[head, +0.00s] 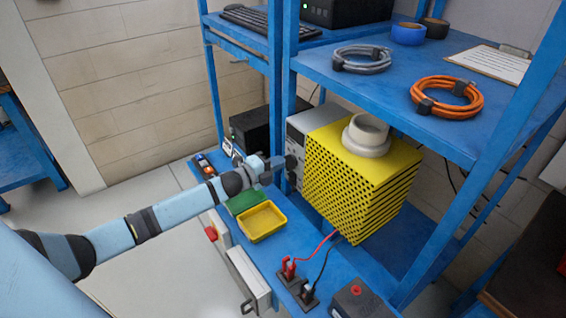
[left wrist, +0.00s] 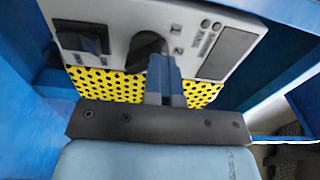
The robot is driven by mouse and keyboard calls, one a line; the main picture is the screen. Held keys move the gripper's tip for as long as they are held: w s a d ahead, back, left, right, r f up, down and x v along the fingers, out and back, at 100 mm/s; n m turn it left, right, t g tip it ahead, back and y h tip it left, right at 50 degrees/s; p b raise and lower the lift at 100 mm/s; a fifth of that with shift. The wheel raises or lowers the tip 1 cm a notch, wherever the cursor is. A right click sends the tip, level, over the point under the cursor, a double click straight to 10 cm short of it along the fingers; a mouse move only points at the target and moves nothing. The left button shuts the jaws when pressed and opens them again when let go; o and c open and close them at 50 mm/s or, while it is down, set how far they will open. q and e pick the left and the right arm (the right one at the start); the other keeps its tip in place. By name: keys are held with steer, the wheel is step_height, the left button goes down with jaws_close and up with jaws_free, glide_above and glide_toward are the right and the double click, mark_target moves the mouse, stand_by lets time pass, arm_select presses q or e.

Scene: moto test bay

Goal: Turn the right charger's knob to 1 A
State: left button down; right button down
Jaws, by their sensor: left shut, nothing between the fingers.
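The charger has a pale grey front panel (head: 297,135) and a yellow perforated case (head: 365,165), seen in the middle of the head view. In the left wrist view, its panel (left wrist: 183,22) carries a round black knob (left wrist: 143,47) with a black rocker switch (left wrist: 85,38) to its left. My left gripper (head: 280,165) is at the front of this panel, shut and empty. In the left wrist view its closed fingertips (left wrist: 163,62) overlap the right edge of the knob; whether they touch it I cannot tell. The knob's scale marks are too small to read. My right gripper is out of view.
A yellow tray (head: 262,221) and a green mat (head: 246,199) lie on the blue bench below my arm. A black box (head: 257,128) stands left of the charger. Red and black leads (head: 318,262) lie in front. A blue shelf (head: 400,95) with cable coils hangs above.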

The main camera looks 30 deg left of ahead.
arm_select(q)
steer(key=shift+w+a+r+b, duration=0.35)
steer(key=shift+w+a+r, duration=0.2)
steer(key=shift+w+r, duration=0.05)
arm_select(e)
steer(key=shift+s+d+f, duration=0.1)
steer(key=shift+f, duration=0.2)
arm_select(q)
steer(key=shift+r+p, duration=0.3)
steer(key=shift+p, duration=0.1)
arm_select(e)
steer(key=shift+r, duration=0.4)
arm_select(q)
steer(key=shift+s+f, duration=0.25)
steer(key=shift+s+a+f+p, duration=0.1)
steer(key=shift+a+f+p, duration=0.05)
steer(key=shift+f+p, duration=0.25)
steer(key=shift+f+p+v, duration=0.1)
steer(key=shift+p+v, duration=0.2)
steer(key=shift+v, duration=1.05)
steer(key=shift+f+p+v, duration=0.15)
steer(key=shift+p+v, duration=0.1)
steer(key=shift+v, duration=1.15)
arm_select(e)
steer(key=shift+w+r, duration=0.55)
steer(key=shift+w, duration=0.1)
arm_select(q)
steer(key=shift+d, duration=0.2)
